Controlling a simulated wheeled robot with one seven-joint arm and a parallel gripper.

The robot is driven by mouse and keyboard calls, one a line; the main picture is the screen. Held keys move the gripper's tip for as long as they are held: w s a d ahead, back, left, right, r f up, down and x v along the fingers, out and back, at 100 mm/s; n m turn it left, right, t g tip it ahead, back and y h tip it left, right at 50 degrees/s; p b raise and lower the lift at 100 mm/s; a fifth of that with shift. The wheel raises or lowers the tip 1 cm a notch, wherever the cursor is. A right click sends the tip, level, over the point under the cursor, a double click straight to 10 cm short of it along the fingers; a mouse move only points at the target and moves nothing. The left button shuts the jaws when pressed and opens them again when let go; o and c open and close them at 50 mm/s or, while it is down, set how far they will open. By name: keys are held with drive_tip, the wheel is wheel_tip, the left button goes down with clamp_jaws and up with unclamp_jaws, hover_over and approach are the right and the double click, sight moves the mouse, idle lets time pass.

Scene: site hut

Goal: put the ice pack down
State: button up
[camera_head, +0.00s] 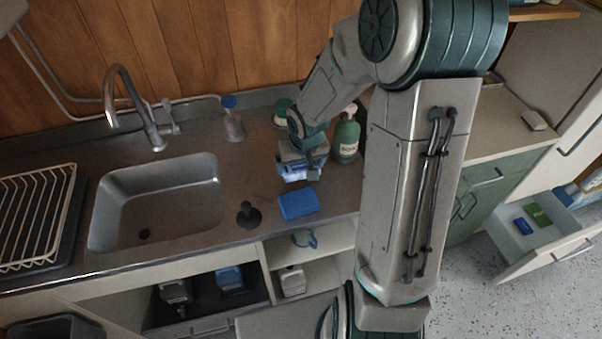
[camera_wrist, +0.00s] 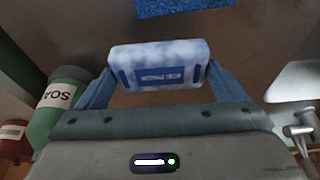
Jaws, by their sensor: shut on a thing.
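The ice pack (camera_wrist: 160,66) is a white and blue block with a dark label. In the wrist view it sits between the two fingers of my gripper (camera_wrist: 158,80), which is shut on it from both sides. In the head view my gripper (camera_head: 301,165) is over the counter, right of the sink, with the ice pack (camera_head: 297,175) under it. I cannot tell whether the ice pack touches the counter.
A blue sponge-like block (camera_head: 298,204) and a black stopper (camera_head: 248,214) lie on the counter (camera_head: 215,240) in front. A green soap bottle (camera_head: 345,138) stands close on the right. The sink (camera_head: 155,205) and dish rack (camera_head: 35,215) are left. A drawer (camera_head: 540,240) is open.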

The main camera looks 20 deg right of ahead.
sight(302, 169)
drive_tip(key=shift+f, duration=1.8)
drive_tip(key=shift+f+b, duration=0.1)
drive_tip(key=shift+b, duration=0.25)
drive_tip(key=o, duration=0.9)
drive_tip(key=shift+c, duration=0.2)
